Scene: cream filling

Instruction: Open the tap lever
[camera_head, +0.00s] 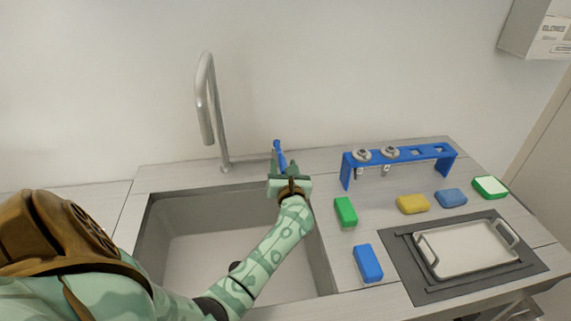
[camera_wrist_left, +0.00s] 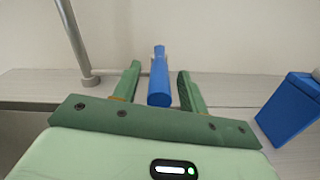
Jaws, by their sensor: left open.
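The tap has a tall silver spout (camera_head: 206,100) that stands behind the sink. Its blue lever (camera_head: 279,155) stands to the right of the spout, by the sink's back right corner. My left gripper (camera_head: 281,172) is at the lever, its arm reaching over the sink. In the left wrist view the open green fingers (camera_wrist_left: 160,90) stand on either side of the blue lever (camera_wrist_left: 159,85), with a gap to each finger. The lever's base is partly hidden by the gripper in the head view. My right gripper is not in view.
The grey sink (camera_head: 160,225) lies under my left arm. To the right are a blue rack (camera_head: 430,152) with nozzles, a green block (camera_head: 345,212), a blue block (camera_head: 368,263), yellow and blue sponges, and a metal tray (camera_head: 465,270) on a dark mat.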

